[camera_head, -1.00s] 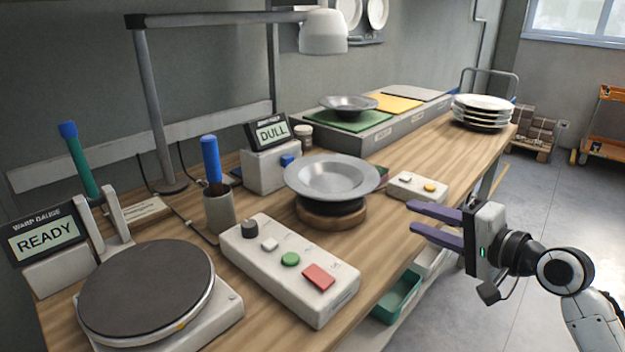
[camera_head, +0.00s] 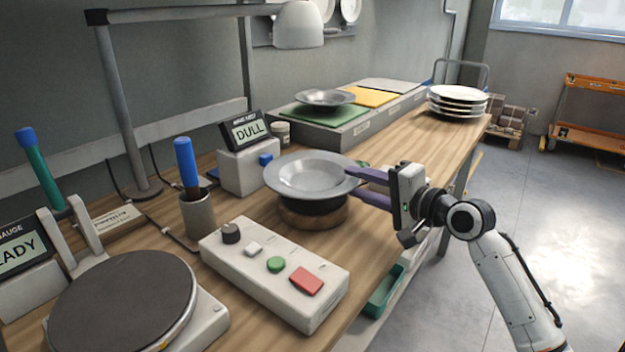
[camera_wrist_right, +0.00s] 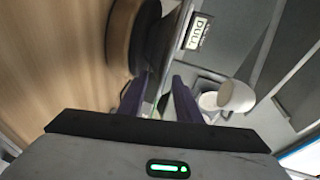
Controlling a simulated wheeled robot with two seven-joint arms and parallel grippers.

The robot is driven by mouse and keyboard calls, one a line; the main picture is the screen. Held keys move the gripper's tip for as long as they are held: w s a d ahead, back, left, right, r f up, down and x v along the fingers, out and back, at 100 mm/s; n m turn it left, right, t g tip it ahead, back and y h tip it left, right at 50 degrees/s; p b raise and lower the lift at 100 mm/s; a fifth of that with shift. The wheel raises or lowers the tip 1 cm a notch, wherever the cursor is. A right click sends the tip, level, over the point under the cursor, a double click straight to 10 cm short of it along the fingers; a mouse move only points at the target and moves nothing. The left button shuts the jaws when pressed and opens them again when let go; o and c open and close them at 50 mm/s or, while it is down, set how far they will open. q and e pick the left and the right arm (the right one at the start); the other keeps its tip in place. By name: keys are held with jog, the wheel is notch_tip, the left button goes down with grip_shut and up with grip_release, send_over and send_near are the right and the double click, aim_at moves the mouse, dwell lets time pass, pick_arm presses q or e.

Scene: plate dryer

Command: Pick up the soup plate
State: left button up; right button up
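A grey, wide-rimmed soup plate (camera_head: 311,174) sits on a dark base with a round wooden stand (camera_head: 314,217) in the middle of the bench. My right gripper (camera_head: 358,186) is at its right rim with purple fingers apart, one above the other. The upper finger overlaps the rim in the head view; whether it touches cannot be told. In the right wrist view the plate (camera_wrist_right: 168,40) shows nearly edge-on, running toward the gap between the fingers (camera_wrist_right: 158,97). A similar grey plate (camera_head: 325,97) rests on a green square at the back. My left gripper is not in view.
A control box (camera_head: 275,272) stands in front of the plate, and a gauge reading DULL (camera_head: 247,130) stands behind it. A round hotplate (camera_head: 125,300) is at front left. White stacked plates (camera_head: 458,101) stand at the far end. A lamp (camera_head: 298,25) hangs above.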

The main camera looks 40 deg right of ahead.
jog(key=shift+w, duration=0.1)
grip_shut()
jog(key=shift+r, duration=0.25)
